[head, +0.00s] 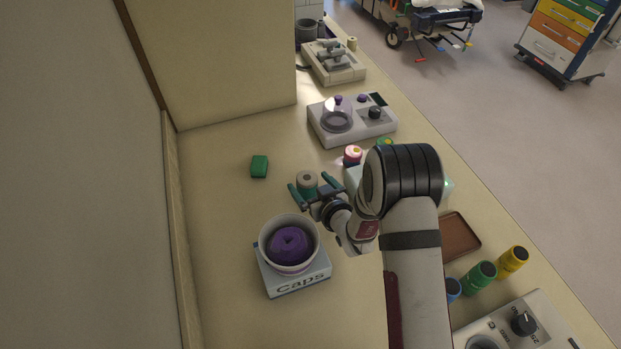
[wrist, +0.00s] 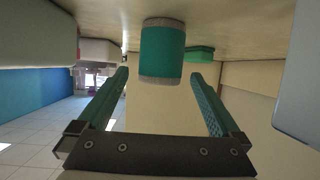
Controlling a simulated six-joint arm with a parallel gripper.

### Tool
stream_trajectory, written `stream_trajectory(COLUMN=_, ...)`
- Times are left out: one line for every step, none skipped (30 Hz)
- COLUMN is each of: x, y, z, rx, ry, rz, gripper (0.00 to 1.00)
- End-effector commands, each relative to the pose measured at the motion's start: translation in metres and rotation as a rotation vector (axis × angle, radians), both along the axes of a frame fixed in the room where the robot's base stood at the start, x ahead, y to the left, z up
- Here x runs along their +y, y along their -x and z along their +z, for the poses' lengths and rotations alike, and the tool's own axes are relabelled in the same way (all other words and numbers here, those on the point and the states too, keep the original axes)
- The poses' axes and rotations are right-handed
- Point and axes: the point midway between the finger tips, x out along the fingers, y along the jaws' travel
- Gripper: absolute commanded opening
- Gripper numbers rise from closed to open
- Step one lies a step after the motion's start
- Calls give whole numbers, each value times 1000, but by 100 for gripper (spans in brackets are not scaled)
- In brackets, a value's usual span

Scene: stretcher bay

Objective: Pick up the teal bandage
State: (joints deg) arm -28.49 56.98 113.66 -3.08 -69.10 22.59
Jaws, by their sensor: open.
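The teal bandage (head: 307,181) is an upright roll with a pale grey top, standing on the counter left of my arm. In the wrist view, which looks inverted, the teal bandage (wrist: 162,50) is centred across the gap at the fingertips. My gripper (head: 313,188) is open, with teal fingers reaching toward either side of the roll. In the wrist view my gripper (wrist: 160,76) has nothing clamped, with space on both sides of the roll. Whether the fingertips reach past its near face is hard to tell.
A green block (head: 259,166) lies to the left of the roll. A white bowl (head: 260,249) with a purple roll (head: 291,243) stands on a "Caps" box (head: 299,281) in front. A pink-topped container (head: 352,155) and a domed device (head: 352,121) are behind. The counter's left is clear.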

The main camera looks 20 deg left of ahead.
Motion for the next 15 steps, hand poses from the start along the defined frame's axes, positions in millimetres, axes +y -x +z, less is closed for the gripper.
stream_trajectory(x=6, y=-4, z=-5, rx=0, ry=0, rz=2, gripper=100)
stream_trajectory(x=10, y=-8, z=-7, rx=0, ry=0, rz=2, gripper=100)
stream_trajectory(x=15, y=-12, z=-12, rx=0, ry=0, rz=3, gripper=100)
stream_trajectory(x=19, y=-16, z=-16, rx=0, ry=0, rz=3, gripper=100)
stream_trajectory(x=23, y=-19, z=-19, rx=0, ry=0, rz=3, gripper=100)
stream_trajectory(x=28, y=-24, z=-22, rx=0, ry=0, rz=2, gripper=100)
stream_trajectory(x=31, y=-27, z=-23, rx=-1, ry=-1, rz=2, gripper=100)
stream_trajectory(x=34, y=-29, z=-24, rx=0, ry=0, rz=1, gripper=100)
stream_trajectory(x=37, y=-31, z=-26, rx=0, ry=0, rz=1, gripper=100)
stream_trajectory(x=38, y=-32, z=-26, rx=1, ry=0, rz=2, gripper=100)
stream_trajectory(x=38, y=-33, z=-26, rx=0, ry=0, rz=1, gripper=100)
stream_trajectory(x=38, y=-33, z=-26, rx=1, ry=1, rz=1, gripper=100)
stream_trajectory(x=38, y=-33, z=-26, rx=1, ry=1, rz=1, gripper=100)
stream_trajectory(x=38, y=-33, z=-26, rx=1, ry=1, rz=1, gripper=100)
stream_trajectory(x=38, y=-33, z=-26, rx=1, ry=1, rz=1, gripper=100)
